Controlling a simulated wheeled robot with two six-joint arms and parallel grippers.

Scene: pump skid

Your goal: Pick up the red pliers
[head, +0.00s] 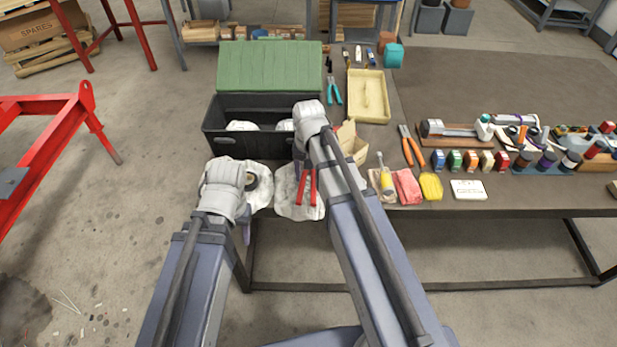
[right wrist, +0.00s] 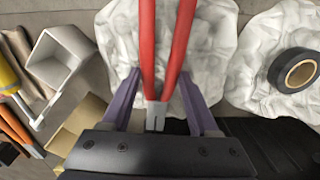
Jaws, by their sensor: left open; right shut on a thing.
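The red pliers (head: 308,188) show as two red handles over a crumpled white rag (head: 287,205) at the bench's front edge. In the right wrist view the red pliers (right wrist: 163,50) lie between the fingers of my right gripper (right wrist: 160,80), with their grey metal end toward the palm. My right gripper is shut on them; in the head view its fingers are mostly hidden by my arm. My left gripper (head: 246,230) is open, low in front of the bench's edge, its fingers only partly visible. I cannot tell whether the pliers touch the rag.
A black tape roll (head: 251,182) lies on another white rag near my left wrist. Behind stands an open black toolbox (head: 222,144) with a green lid. Right are a cardboard box (head: 353,150), a yellow screwdriver (head: 385,180), orange pliers (head: 411,150) and a cream tray (head: 382,97).

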